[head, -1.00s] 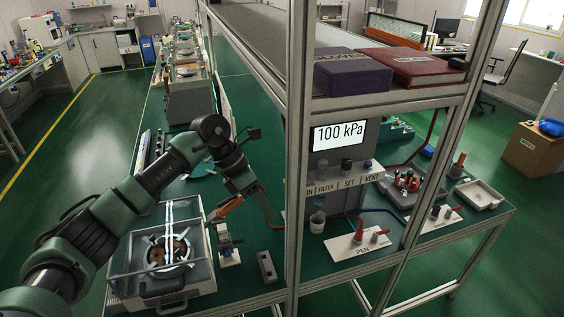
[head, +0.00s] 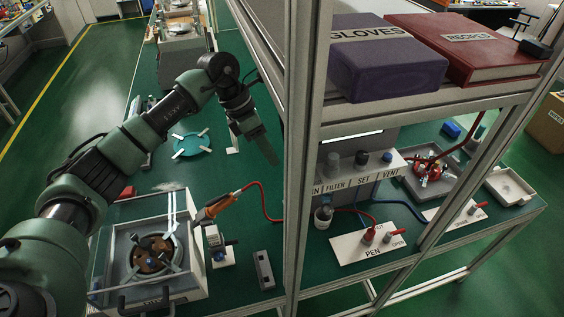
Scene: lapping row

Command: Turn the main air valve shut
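No label reading main air is legible. My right gripper is out of view.
A metal post (head: 303,150) and a shelf with a purple GLOVES box (head: 385,65) and red RECIPES box (head: 465,50) block the way to the panel (head: 360,170).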

